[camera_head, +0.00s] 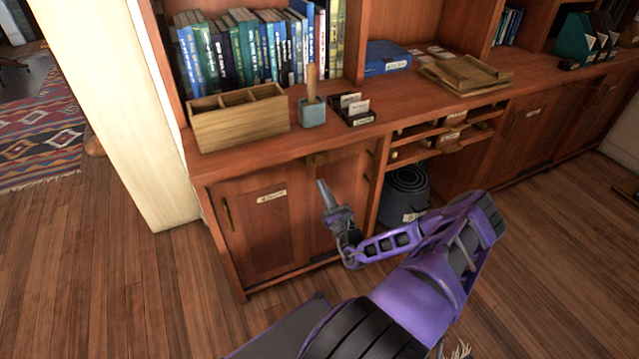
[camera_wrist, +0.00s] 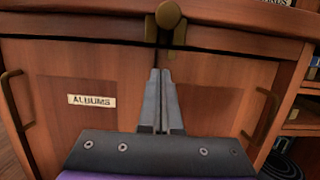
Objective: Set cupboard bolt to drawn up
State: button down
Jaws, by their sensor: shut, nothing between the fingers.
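The cupboard (camera_head: 262,228) has two wooden doors, and the left one carries a label that reads "ALBUMS" (camera_wrist: 92,101). A brass bolt with a round knob (camera_wrist: 169,14) sits at the top where the two doors meet, just under the countertop. It also shows small in the head view (camera_head: 316,159). My gripper (camera_wrist: 160,73) is shut and empty. Its fingertips point at the door seam, below the bolt in the wrist view and apart from the knob. In the head view my gripper (camera_head: 321,184) is in front of the right door.
A wooden divided box (camera_head: 238,118), a blue-grey pot (camera_head: 312,112) and a black card holder (camera_head: 352,110) stand on the countertop above. Curved brass handles (camera_wrist: 15,100) flank the doors. A dark bin (camera_head: 403,192) stands in the open bay to the right. Open floor lies in front.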

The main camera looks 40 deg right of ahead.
jog(key=v, duration=0.9)
jog(key=shift+r+p, duration=0.2)
jog(key=shift+p, duration=0.1)
